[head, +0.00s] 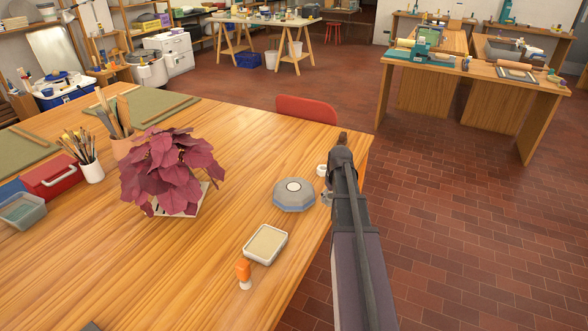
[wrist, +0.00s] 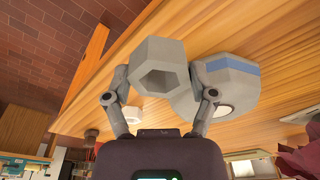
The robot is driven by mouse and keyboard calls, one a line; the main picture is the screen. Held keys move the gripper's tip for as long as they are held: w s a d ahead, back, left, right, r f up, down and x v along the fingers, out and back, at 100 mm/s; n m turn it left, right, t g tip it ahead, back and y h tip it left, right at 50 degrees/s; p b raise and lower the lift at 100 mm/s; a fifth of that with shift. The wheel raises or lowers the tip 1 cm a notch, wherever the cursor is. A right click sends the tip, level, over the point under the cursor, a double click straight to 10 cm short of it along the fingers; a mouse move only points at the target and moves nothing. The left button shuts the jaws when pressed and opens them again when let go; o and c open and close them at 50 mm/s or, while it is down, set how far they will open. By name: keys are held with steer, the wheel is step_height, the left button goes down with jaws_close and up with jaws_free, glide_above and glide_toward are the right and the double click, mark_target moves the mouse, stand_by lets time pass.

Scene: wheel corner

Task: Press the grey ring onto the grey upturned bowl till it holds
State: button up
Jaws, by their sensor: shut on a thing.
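The grey ring (wrist: 160,68) is a six-sided, hollow piece in the wrist view, its opening facing the camera. My gripper (wrist: 159,80) is shut on it, one finger on each side. The grey upturned bowl (head: 288,203) stands on the wooden table near its right edge, with a pale round spot on top. In the wrist view the bowl (wrist: 232,75) shows a blue band, just right of the ring and partly behind my right finger. In the head view my arm comes down right of the bowl and mostly hides the gripper and ring. Whether ring and bowl touch cannot be told.
A small white round piece (head: 322,170) stands beside my gripper, behind the bowl. A red-leaved plant (head: 165,172) stands to the left. A red chair (head: 307,108) is behind the table.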

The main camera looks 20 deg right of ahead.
step_height(320, 180, up, 6)
steer(key=p, duration=0.6)
glide_above(294, 186)
steer(key=shift+s+r, duration=0.1)
steer(key=shift+s, duration=0.25)
steer(key=shift+w+a, duration=0.1)
steer(key=shift+a, duration=0.05)
steer(key=shift+f+b, duration=0.2)
steer(key=shift+b, duration=0.1)
steer(key=shift+f+b, duration=2.45)
steer(key=shift+f+b, duration=0.4)
steer(key=o, duration=1)
steer(key=shift+o, duration=0.2)
